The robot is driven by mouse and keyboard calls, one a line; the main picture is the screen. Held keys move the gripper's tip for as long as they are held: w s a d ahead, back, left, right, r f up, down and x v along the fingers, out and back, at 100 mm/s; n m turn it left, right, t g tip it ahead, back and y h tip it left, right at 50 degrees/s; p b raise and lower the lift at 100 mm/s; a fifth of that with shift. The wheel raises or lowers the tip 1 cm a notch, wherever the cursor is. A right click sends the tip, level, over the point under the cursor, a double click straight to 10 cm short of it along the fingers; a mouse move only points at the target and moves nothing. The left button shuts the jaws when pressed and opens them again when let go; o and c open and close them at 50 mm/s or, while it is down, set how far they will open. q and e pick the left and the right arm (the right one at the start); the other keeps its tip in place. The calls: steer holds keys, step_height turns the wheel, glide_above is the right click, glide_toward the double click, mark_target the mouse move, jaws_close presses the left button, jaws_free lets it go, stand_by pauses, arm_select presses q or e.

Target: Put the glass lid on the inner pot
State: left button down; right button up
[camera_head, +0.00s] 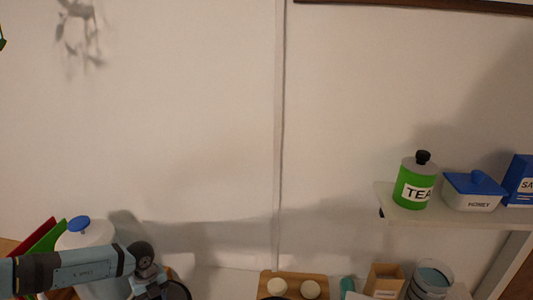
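My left arm comes in from the left at the bottom, and my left gripper (160,291) is at the lower edge, mostly cut off. Whether its fingers are open or shut does not show. A dark curved rim (179,289) lies right beside the gripper; I cannot tell whether it is the glass lid or another thing. I cannot make out the inner pot for certain; a dark round edge (276,297) shows at the bottom centre, almost wholly cut off. My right gripper is not in view.
A white container with a blue knob (79,224) stands behind my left arm. A shelf (397,216) at right holds a green TEA jar (411,190) and HONEY pot (470,200).

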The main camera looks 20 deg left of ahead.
arm_select(q)
step_height(320, 180, up, 7)
steer(key=shift+r, duration=0.1)
steer(key=w+d+r+n, duration=0.4)
steer(key=d+r+n, duration=0.1)
steer(key=d+n, duration=0.3)
steer(key=w+d+r+n+t, duration=0.1)
steer(key=w+d+r+n, duration=0.3)
steer(key=d+r+n, duration=0.2)
steer(key=w+d+r+n+t+y, duration=0.1)
steer(key=w+d+r+n, duration=0.3)
steer(key=d+n, duration=0.6)
steer(key=shift+d+r, duration=0.55)
steer(key=shift+r, duration=0.65)
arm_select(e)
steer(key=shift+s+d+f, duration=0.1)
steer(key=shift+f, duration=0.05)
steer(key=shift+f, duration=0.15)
